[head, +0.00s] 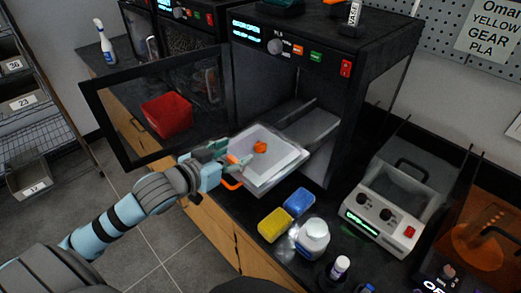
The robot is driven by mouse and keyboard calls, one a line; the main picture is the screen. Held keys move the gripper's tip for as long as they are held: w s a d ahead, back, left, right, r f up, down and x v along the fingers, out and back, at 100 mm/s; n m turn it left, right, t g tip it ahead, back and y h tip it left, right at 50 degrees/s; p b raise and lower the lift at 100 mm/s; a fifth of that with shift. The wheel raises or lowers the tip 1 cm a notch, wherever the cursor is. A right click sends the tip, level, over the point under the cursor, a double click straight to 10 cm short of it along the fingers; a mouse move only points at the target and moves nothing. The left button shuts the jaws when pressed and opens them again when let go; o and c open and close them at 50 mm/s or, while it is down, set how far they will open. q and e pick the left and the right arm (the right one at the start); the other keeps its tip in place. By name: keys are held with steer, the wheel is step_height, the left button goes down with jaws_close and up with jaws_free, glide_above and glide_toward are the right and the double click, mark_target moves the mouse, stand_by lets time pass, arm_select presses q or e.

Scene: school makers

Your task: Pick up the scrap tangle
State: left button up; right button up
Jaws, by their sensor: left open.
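A small orange lump (260,146), which looks like the scrap tangle, lies on the pale build plate (277,170) that sticks out of the open printer. My left gripper (235,156) comes in from the left over the near left edge of the plate. Its fingers are open, point toward the orange lump and appear empty. A small gap shows between the fingertips and the lump. My right gripper is not in view.
The printer (320,62) has its dark glass door (115,110) swung open to the left, behind my left arm. An orange handle (230,183) is below the gripper. Yellow (275,225) and blue (299,202) blocks, a white bottle (312,238) and a grey device (385,210) stand on the bench.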

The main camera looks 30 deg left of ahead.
mark_target(260, 143)
arm_select(q)
steer(key=b+x, duration=0.1)
steer(key=x, duration=0.5)
steer(key=shift+w+f, duration=0.25)
steer(key=b+x, duration=0.1)
steer(key=x, duration=0.3)
steer(key=shift+d, duration=0.2)
steer(key=shift+w+f, duration=0.1)
steer(key=shift+w, duration=0.3)
steer(key=shift+s, duration=0.1)
steer(key=c, duration=0.8)
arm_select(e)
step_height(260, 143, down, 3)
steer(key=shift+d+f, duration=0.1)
